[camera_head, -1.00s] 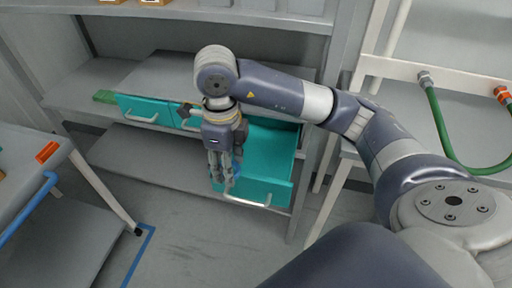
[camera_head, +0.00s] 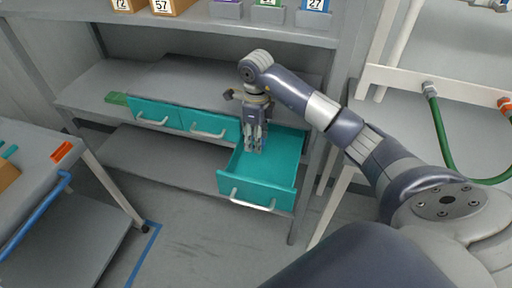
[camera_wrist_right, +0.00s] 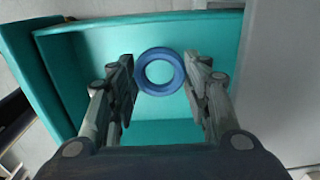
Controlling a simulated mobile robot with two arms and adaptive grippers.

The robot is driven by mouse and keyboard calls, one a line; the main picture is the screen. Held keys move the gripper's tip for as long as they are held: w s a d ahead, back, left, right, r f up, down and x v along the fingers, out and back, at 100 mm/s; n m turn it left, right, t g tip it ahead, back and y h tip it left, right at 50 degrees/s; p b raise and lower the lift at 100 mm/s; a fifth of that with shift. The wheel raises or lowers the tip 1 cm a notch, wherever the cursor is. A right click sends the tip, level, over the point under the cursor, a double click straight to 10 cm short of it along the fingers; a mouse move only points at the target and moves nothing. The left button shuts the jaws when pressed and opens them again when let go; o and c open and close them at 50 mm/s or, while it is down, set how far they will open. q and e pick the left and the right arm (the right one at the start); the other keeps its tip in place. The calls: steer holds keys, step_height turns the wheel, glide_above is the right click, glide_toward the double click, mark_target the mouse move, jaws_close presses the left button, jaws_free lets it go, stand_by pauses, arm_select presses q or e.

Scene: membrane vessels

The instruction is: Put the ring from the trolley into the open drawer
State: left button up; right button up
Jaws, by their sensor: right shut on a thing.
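The blue ring (camera_wrist_right: 160,72) is upright to the camera between the fingertips of my right gripper (camera_wrist_right: 160,80), which is shut on its two sides. In the head view the right gripper (camera_head: 255,148) points down over the back part of the open teal drawer (camera_head: 247,187); the ring cannot be made out there. In the wrist view the drawer's teal inside (camera_wrist_right: 85,60) lies behind the ring. How high the ring is above the drawer floor is hard to tell. The trolley (camera_head: 50,158) stands at the left. My left gripper is not in view.
Two closed teal drawers (camera_head: 155,113) sit left of the open one, under a shelf (camera_head: 190,80). Numbered boxes (camera_head: 172,6) stand on the upper shelf. A rack post (camera_head: 320,130) and a side table with a green hose (camera_head: 437,125) are at the right.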

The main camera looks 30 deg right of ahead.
mark_target(256, 158)
step_height(256, 158, down, 6)
steer(key=shift+a+r+p, duration=0.1)
steer(key=shift+r+p, duration=0.05)
steer(key=shift+p, duration=0.3)
steer(key=shift+f, duration=0.25)
steer(key=o, duration=0.8)
steer(key=shift+r, duration=0.2)
step_height(256, 158, up, 12)
steer(key=b, duration=0.2)
